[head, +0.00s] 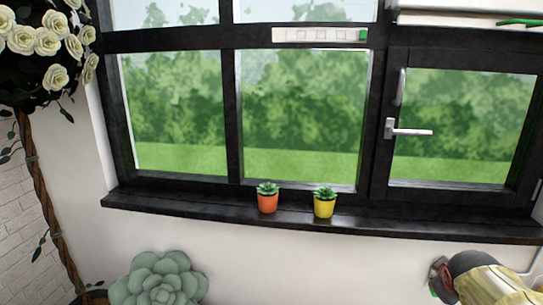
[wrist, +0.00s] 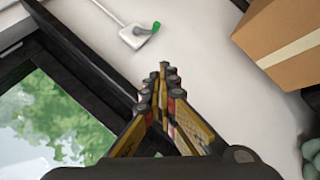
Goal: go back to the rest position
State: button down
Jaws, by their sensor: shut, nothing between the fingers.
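My gripper (wrist: 163,75) shows in the wrist view, with its yellow and dark fingers together and nothing between them. It is in front of the white wall, beside the dark window frame, and appears to touch nothing. The head view does not clearly show my gripper. A yellow and dark shape (head: 490,280) at the lower right edge of the head view looks like part of my arm.
A black-framed window (head: 233,120) has a dark sill (head: 420,226) bearing an orange pot (head: 267,204) and a yellow pot (head: 324,209). A pale green succulent (head: 160,280) and a white rose tree (head: 35,45) stand left. A cardboard box (wrist: 280,35) is upper right in the wrist view.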

jog(key=s+a+f+m+g+y+p, duration=0.3)
jog(key=s+a+m, duration=0.4)
jog(key=s+a, duration=0.95)
jog(key=s+a+r+n+t+y+p, duration=0.1)
jog(key=s+a+r+n+y, duration=0.1)
jog(key=a+r, duration=0.2)
jog(key=a, duration=0.3)
jog(key=shift+s+a+r, duration=0.15)
jog(key=shift+a+r, duration=0.05)
jog(key=shift+r, duration=0.15)
jog(key=c, duration=2.6)
grip_release()
